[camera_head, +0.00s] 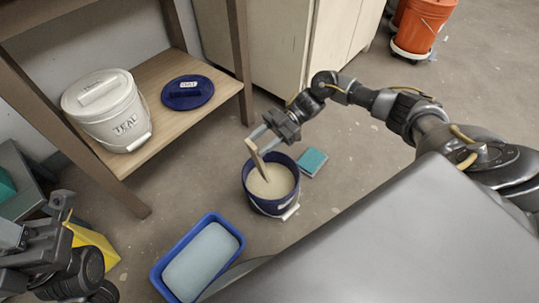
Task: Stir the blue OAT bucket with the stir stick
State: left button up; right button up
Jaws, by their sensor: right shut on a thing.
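A blue bucket (261,205) stands on the floor in the middle of the head view, open and filled with pale cream glaze (272,181). No label can be read on it. The wooden stir stick (257,160) leans over the bucket with its lower end in the glaze. My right gripper (260,137) is shut on the top part of the stick, just above the bucket's far rim. My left gripper (59,215) is at the lower left, away from the bucket; its fingers are too unclear to tell whether they are open.
A shelf (160,72) holds a white TEAL bucket (108,108) and a blue lid (188,92). A blue tub (162,268) with a pale block lies in front of the bucket. A teal sponge-like pad (313,161) lies right. An orange bucket (424,28) stands far right.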

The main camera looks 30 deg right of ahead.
jog(key=shift+r, duration=0.1)
notch_tip(320, 180, up, 5)
jog(key=p, duration=0.4)
dwell(0.3)
